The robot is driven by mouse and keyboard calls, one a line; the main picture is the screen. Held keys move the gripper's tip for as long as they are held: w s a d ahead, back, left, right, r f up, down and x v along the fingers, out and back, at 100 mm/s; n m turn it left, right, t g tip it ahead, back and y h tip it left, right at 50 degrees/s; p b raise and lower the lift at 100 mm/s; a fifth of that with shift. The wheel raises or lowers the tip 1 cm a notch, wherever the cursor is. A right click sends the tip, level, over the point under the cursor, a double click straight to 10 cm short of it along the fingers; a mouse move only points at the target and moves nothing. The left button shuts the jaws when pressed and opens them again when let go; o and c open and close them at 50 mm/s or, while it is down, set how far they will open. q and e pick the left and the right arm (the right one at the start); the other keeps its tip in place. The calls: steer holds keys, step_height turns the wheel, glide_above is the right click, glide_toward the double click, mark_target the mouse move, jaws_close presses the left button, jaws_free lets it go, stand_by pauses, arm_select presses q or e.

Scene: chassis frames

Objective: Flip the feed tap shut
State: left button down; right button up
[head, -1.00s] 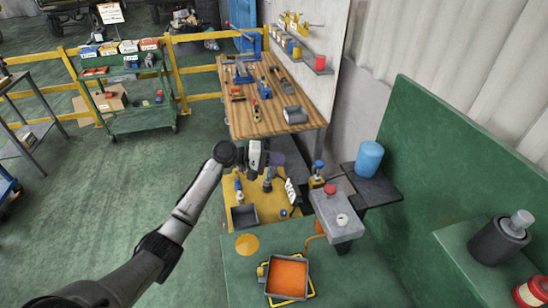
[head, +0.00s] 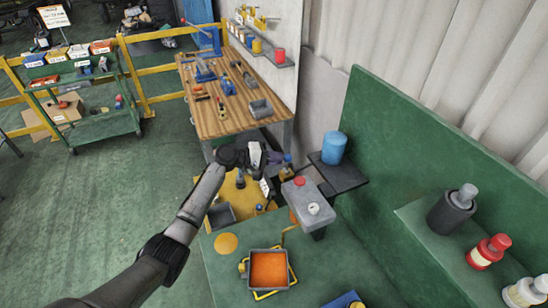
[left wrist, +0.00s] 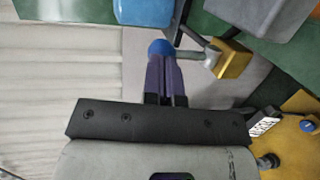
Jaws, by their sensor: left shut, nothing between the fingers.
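The feed tap shows in the left wrist view as a brass block (left wrist: 232,60) with a grey lever ending in a blue ball knob (left wrist: 160,47). The lever lies roughly sideways in that picture. My left gripper (left wrist: 166,78) has purple fingers, shut and empty, with their tips right at the blue knob; I cannot tell whether they touch it. In the head view my left gripper (head: 276,158) is beside the small blue knob (head: 287,158), and the gripper partly hides the tap. My right gripper is in neither view.
A grey box (head: 308,208) with a red button stands just right of the tap. A blue canister (head: 334,147) sits on a dark shelf. An orange-filled tray (head: 268,268) is on the green bench in front. A wooden workbench (head: 230,110) stands behind.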

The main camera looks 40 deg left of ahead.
arm_select(q)
steer(key=w+g+p, duration=0.1)
steer(key=p, duration=0.1)
steer(key=d+r+g+y+p, duration=0.1)
steer(key=p, duration=0.2)
steer(key=shift+w+r+y, duration=0.3)
steer(key=shift+w, duration=0.1)
steer(key=shift+w+d+f+n+g+y+p, duration=0.15)
steer(key=shift+w+n+g+y+p, duration=0.25)
steer(key=shift+g+p, duration=0.35)
steer(key=shift+w+d+f, duration=0.2)
steer(key=shift+w, duration=0.25)
steer(key=shift+w+d+b, duration=0.25)
steer(key=shift+w+b, duration=0.15)
steer(key=shift+f, duration=0.1)
steer(key=shift+s+f, duration=0.1)
